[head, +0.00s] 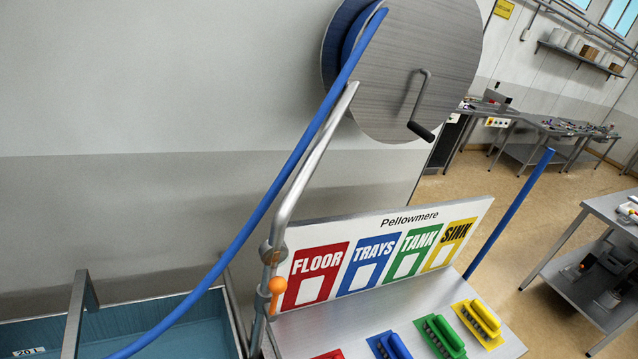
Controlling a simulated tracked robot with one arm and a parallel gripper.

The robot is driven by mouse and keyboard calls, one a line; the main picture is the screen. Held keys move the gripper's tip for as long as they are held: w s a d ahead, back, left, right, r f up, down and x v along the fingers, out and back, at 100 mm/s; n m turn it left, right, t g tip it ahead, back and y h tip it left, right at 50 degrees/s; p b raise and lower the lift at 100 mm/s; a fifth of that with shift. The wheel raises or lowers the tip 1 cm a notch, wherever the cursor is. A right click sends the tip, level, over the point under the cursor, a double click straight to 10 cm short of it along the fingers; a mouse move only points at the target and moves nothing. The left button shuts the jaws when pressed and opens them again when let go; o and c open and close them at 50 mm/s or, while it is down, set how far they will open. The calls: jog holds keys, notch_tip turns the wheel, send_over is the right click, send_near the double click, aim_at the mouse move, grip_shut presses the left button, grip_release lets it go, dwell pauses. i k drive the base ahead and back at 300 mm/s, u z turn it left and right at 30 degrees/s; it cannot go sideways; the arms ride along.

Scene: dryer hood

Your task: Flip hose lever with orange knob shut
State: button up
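The lever's orange knob (277,286) shows low in the middle of the head view, at the lower part of a bent metal pipe (300,190). The lever seems to point downward, and its arm is short and partly hidden behind the knob. A grey fitting (271,253) sits just above it on the pipe. A blue hose (262,205) runs from a hose reel (405,65) at the top down to the lower left, passing close to the pipe. My gripper is not in view.
A blue-lined basin (175,318) lies at lower left. Right of the lever stands a colour-labelled sign board (385,250), with several brushes, including a yellow one (480,318), on the metal top. A blue pole (510,213) slants behind. Steel tables (600,225) stand farther right.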

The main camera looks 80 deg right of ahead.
aim_at(278, 284)
jog(key=z, duration=1.4)
